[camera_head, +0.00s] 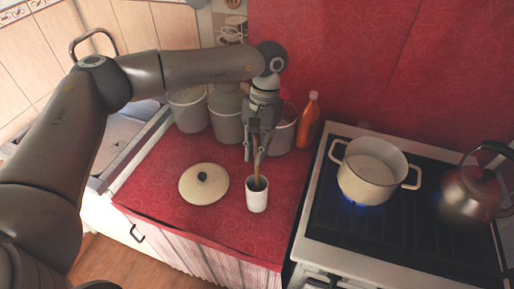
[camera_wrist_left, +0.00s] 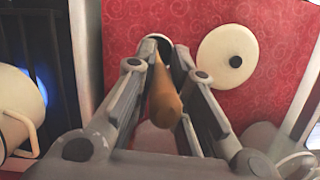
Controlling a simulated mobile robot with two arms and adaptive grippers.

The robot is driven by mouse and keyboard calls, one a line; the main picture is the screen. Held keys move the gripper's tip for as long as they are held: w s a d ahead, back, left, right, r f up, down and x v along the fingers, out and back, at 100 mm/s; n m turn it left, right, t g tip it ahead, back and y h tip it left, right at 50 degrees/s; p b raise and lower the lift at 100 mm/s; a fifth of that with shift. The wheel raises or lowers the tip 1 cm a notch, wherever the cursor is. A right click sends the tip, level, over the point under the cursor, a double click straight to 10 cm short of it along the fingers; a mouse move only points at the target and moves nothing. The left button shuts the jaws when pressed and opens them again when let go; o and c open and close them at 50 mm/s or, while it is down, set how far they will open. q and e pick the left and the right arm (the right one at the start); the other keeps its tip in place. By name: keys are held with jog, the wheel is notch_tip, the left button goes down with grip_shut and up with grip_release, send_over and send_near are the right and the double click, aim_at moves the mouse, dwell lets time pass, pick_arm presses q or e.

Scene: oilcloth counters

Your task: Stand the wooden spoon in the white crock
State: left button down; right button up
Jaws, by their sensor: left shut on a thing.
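The white crock (camera_head: 257,199) stands upright on the red counter, near its front right part. My left gripper (camera_head: 255,156) is above it, fingers pointing down, shut on the wooden spoon (camera_head: 256,172). The spoon is close to upright, and its lower end is at the crock's dark mouth; it looks to be inside, but how deep is hidden. In the left wrist view the spoon (camera_wrist_left: 165,102) lies between the fingers, pointing at the crock (camera_wrist_left: 156,38), which the fingers partly cover. My right gripper is not in view.
A cream lid (camera_head: 190,190) with a black knob lies left of the crock. Grey pots (camera_head: 188,112) and an orange bottle (camera_head: 308,120) stand behind. The stove on the right bears a cream pot (camera_head: 372,178) over a blue flame and a kettle (camera_head: 470,197).

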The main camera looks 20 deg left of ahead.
pick_arm(q)
jog(key=c, duration=1.4)
grip_release()
jog(key=shift+r, duration=0.1)
jog(key=v, duration=1.1)
jog(key=shift+w+r, duration=0.15)
jog(key=shift+r, duration=0.25)
